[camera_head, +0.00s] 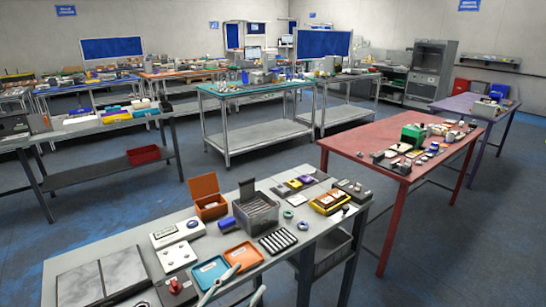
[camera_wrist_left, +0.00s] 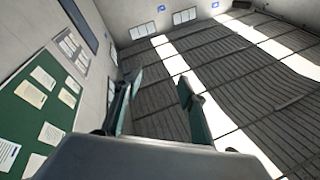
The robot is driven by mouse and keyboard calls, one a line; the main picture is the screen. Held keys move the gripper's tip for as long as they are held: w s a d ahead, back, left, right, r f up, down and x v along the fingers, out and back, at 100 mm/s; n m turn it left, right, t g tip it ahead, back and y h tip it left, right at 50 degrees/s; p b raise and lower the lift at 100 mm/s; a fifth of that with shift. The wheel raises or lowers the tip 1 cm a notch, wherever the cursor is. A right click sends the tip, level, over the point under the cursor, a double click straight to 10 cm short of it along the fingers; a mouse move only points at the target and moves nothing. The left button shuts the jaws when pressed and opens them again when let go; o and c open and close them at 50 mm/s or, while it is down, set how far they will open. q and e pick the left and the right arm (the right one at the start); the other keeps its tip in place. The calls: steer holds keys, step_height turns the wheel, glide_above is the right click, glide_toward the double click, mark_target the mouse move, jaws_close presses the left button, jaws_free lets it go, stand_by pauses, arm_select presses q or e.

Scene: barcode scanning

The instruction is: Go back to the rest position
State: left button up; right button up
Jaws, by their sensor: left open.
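My left gripper (camera_head: 248,278) shows at the bottom edge of the head view, in front of the near grey table (camera_head: 330,215). Its two pale fingers are apart with nothing between them. In the left wrist view the left gripper (camera_wrist_left: 155,85) is open and empty, and the camera looks towards the ceiling (camera_wrist_left: 240,60) and upper walls. My right gripper is in neither view.
The near table holds an orange tray (camera_head: 243,256), a blue tray (camera_head: 210,271), a grey box (camera_head: 256,212), an orange open box (camera_head: 207,197) and a red-button box (camera_head: 176,287). A red table (camera_head: 400,155) stands to the right. Grey floor (camera_head: 130,205) lies beyond.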

arm_select(q)
steer(key=s+a+f+n+g+y, duration=0.1)
steer(key=s+a+f+n+y, duration=0.25)
steer(key=f, duration=0.55)
steer(key=s+a+f+n+g+y, duration=0.1)
steer(key=a+f+n+y, duration=0.2)
steer(key=a+f+y, duration=0.35)
steer(key=s+a+f+n+g, duration=0.1)
steer(key=s+a+f+g, duration=0.1)
steer(key=s+f, duration=0.3)
steer(key=s+a+f+n+g+y, duration=0.1)
steer(key=s+a+f+g, duration=0.1)
steer(key=s+f, duration=0.4)
step_height(320, 180, down, 4)
steer(key=shift+a+r, duration=0.1)
steer(key=shift+a, duration=0.7)
steer(key=shift+w+n, duration=0.1)
steer(key=shift+n, duration=0.15)
